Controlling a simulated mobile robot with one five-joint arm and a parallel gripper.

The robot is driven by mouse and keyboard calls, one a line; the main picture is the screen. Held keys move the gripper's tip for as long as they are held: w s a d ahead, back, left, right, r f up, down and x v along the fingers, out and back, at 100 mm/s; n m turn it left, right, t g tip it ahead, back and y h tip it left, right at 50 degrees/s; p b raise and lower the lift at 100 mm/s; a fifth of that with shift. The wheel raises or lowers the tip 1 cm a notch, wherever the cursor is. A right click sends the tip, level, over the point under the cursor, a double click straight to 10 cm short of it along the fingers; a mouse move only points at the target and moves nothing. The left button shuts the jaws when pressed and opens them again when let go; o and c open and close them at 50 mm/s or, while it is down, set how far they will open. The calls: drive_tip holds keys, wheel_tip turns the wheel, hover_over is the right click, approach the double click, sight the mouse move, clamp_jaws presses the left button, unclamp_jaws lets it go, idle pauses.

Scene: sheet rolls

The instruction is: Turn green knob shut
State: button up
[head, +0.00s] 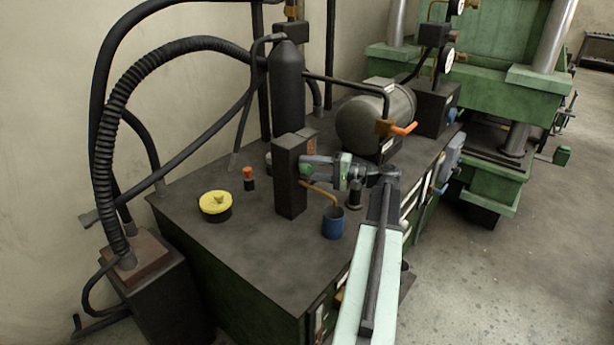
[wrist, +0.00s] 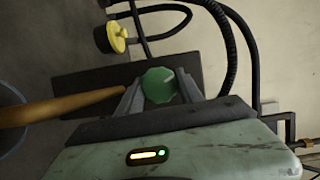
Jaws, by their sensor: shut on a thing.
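The green knob (head: 306,169) sits on the side of a dark upright block (head: 291,180) on the bench. In the wrist view the green knob (wrist: 159,85) shows as a round, scalloped disc with a pale mark on its face. My gripper (head: 312,168) reaches in from the right, level with the knob. In the wrist view my gripper's two fingers (wrist: 160,90) stand on either side of the knob and are shut on it. The fingers hide part of the knob in the head view.
A yellow knob (head: 215,203) and a small orange-topped knob (head: 249,176) stand on the bench to the left. An orange-handled lever (head: 403,129) is behind my arm.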

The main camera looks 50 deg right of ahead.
drive_tip(key=shift+f+m+t+y+b, duration=0.1)
drive_tip(key=shift+m+t+y+b, duration=0.45)
drive_tip(key=shift+m+b, duration=0.9)
drive_tip(key=shift+m+h, duration=0.35)
drive_tip(key=o, duration=1.4)
drive_tip(key=v, duration=0.8)
